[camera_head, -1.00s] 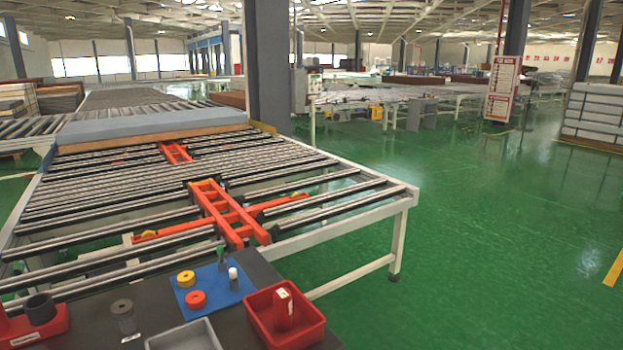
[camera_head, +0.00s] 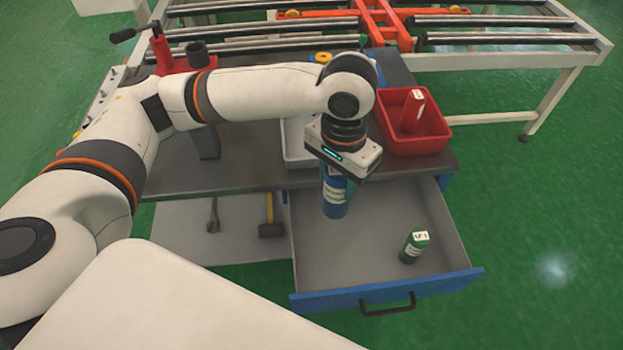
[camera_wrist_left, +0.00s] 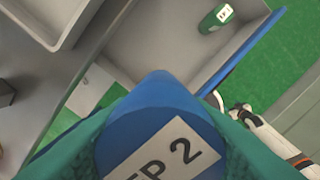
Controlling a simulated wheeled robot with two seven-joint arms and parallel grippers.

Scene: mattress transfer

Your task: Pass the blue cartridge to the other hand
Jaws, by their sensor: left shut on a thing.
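The blue cartridge (camera_head: 335,208) hangs upright from my left gripper (camera_head: 338,178), over the left part of the open drawer (camera_head: 384,288). In the left wrist view the blue cartridge (camera_wrist_left: 158,98) lies between the two green fingers, which are shut on it. Its white label ends in "P 2". The finger contact is partly hidden by the wrist in the head view. My right arm shows at the right of the left wrist view, with its small dark right gripper (camera_wrist_left: 238,110) apart from the cartridge, beyond the drawer front. Its jaws are too small to judge.
A red bin (camera_head: 440,133) with a red item and a grey tray (camera_head: 298,145) sit on the dark table (camera_head: 235,175). A wrench (camera_head: 213,215) and hammer (camera_head: 270,220) lie on the lower shelf.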

